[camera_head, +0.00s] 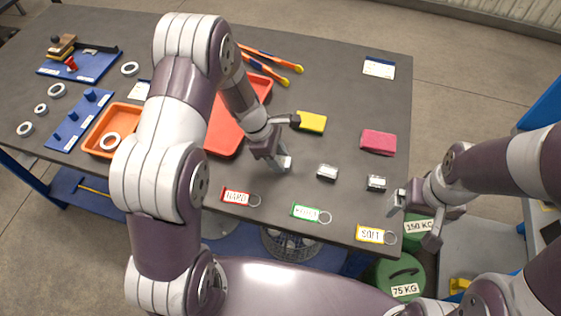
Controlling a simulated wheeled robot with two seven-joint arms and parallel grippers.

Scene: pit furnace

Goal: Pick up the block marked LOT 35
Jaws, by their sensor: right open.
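Two small metal blocks with light tops stand on the dark table: one near the middle (327,172) and one further right (376,183). Their markings are too small to read, so I cannot tell which is LOT 35. My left gripper (282,163) points down at the table, left of the middle block. A light grey piece shows at its fingertips; I cannot tell whether it is a block or the fingers. My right gripper (413,220) is open and empty beyond the table's right edge, right of and nearer than the right block.
Red HARD (236,196), green (305,213) and yellow SOFT (370,234) tags lie along the front edge. Yellow (311,122) and pink (378,142) pads lie behind the blocks. A red tray (224,137) is partly hidden by my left arm. Green weights (404,290) stand below right.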

